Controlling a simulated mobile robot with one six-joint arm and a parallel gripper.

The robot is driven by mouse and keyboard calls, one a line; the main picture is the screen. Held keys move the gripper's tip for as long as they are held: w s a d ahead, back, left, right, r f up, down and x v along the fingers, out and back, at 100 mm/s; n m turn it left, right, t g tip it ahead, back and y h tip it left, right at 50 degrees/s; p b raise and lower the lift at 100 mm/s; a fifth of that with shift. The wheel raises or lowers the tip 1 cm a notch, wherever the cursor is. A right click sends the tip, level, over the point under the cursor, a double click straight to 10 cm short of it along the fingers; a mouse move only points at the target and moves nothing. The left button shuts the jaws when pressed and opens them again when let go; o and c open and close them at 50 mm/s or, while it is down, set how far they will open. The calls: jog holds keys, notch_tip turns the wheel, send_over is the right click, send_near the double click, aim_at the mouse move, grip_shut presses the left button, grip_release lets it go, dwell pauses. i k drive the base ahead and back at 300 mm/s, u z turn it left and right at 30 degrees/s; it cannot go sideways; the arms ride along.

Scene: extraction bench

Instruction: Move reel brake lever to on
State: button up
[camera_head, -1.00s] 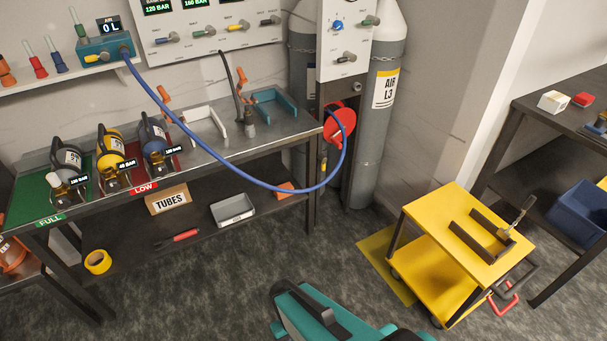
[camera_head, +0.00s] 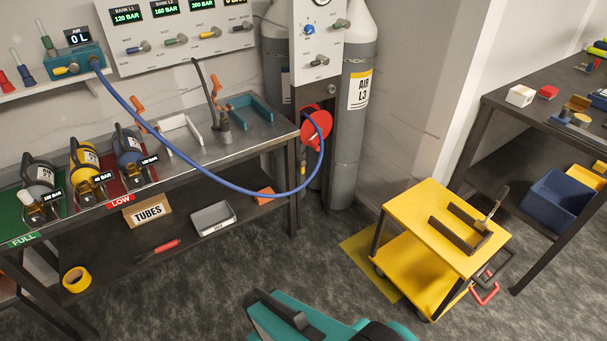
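The red hose reel (camera_head: 317,127) is mounted on a dark post at the right end of the bench, in front of the grey cylinders. The blue hose (camera_head: 205,183) hangs in a long loop from it to the teal air unit at upper left. A small part shows at the reel's lower left edge, too small to tell whether it is the brake lever or how it is set. Part of my teal and dark arm (camera_head: 312,322) shows at the bottom centre, well apart from the reel. My gripper's fingers are not in view.
The metal bench (camera_head: 245,140) holds yellow, blue and grey cylinder units at left and cradles near the reel. A yellow trolley (camera_head: 420,212) stands at right, before a dark table (camera_head: 500,100). The floor between bench and trolley is clear.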

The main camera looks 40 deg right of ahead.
aim_at(300, 161)
jog(key=z, duration=0.25)
jog(key=i, duration=1)
jog(key=u, duration=0.25)
